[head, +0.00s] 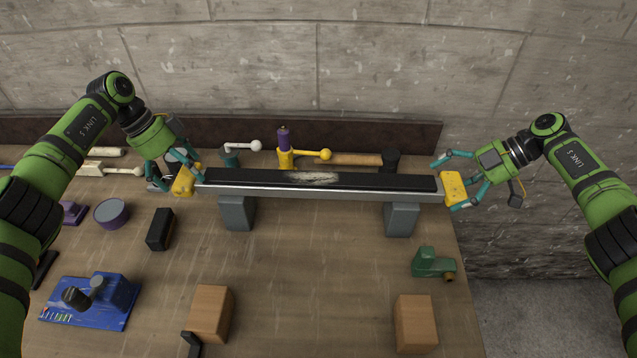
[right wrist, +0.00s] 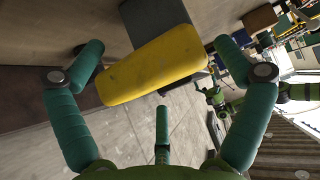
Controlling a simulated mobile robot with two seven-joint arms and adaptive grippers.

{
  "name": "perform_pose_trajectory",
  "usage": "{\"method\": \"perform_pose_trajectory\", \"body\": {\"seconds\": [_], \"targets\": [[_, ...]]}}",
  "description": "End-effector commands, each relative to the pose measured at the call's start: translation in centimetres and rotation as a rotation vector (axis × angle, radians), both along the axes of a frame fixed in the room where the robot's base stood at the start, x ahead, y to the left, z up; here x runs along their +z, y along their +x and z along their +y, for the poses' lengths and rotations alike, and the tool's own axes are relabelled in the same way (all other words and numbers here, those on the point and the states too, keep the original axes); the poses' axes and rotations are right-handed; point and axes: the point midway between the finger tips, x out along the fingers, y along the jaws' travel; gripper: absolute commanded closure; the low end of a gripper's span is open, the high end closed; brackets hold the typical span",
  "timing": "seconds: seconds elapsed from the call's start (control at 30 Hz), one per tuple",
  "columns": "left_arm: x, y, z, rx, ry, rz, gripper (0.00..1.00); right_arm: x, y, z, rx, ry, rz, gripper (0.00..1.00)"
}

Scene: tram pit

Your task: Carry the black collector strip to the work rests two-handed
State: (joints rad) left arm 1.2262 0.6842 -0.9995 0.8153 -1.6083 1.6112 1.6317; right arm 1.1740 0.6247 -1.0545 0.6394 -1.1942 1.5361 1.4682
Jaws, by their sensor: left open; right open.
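The black collector strip (head: 350,181) lies level on a silver carrier across two grey blocks (head: 237,212) (head: 401,218). It has a pale worn patch and yellow end pieces (head: 184,180) (head: 454,187). My left gripper (head: 177,178) is open at the left yellow end; its contact is hard to see. My right gripper (head: 445,184) is open, with its fingers on either side of the right yellow end. The right wrist view shows that yellow end (right wrist: 152,68) between the spread fingers, with no grip visible. Two wooden blocks (head: 211,312) (head: 415,323) stand nearer the front.
A purple-and-yellow tool (head: 285,152) and a black-headed hammer (head: 391,160) are behind the strip. A green tool (head: 432,263) is at right. A blue tray (head: 112,315), a round tin (head: 111,213) and a black box (head: 160,229) are at left. The bench's middle is clear.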

Motion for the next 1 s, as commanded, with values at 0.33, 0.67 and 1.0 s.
{"method": "perform_pose_trajectory", "body": {"seconds": [0.33,0.67,1.0], "targets": [[-0.45,0.01,-0.20,0.000,0.000,-0.001,0.00,-0.29,0.01,0.37,0.001,0.000,-0.001,0.00],[-0.49,0.01,-0.17,0.002,0.001,0.001,0.70,-0.28,0.00,0.41,0.002,0.000,-0.001,0.73],[0.23,0.17,-0.29,0.003,-0.003,-0.006,0.71,0.56,0.16,0.60,0.005,0.007,-0.008,0.73]]}}
